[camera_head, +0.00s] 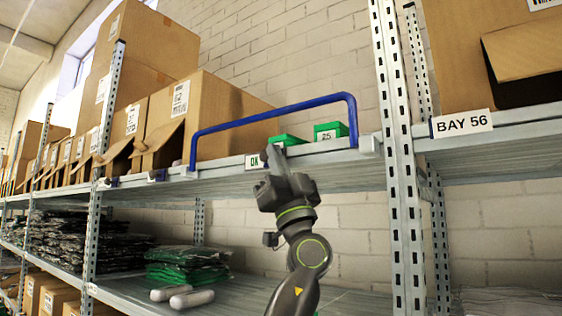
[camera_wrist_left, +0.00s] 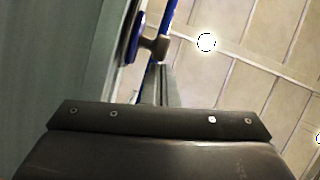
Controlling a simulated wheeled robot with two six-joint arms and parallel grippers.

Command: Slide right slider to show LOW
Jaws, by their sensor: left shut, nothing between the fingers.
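Two green blocks stand at the shelf's front edge, a left one (camera_head: 288,140) partly behind my gripper and a right one (camera_head: 331,131) whose white face seems to read 25. A small white label reading OK (camera_head: 253,161) is left of my gripper. I cannot tell which part is the right slider, and no LOW shows. My left gripper (camera_head: 271,160) is shut and empty, with its tips at the shelf edge just right of the OK label. The left wrist view shows a blue disc (camera_wrist_left: 134,38) with a brownish knob (camera_wrist_left: 157,46) beyond my dark gripper housing. My right gripper is out of view.
A blue rail (camera_head: 270,112) arches over the labels and green blocks. Cardboard boxes (camera_head: 180,107) stand at the left. Bagged garments (camera_head: 187,263) lie on the shelf below.

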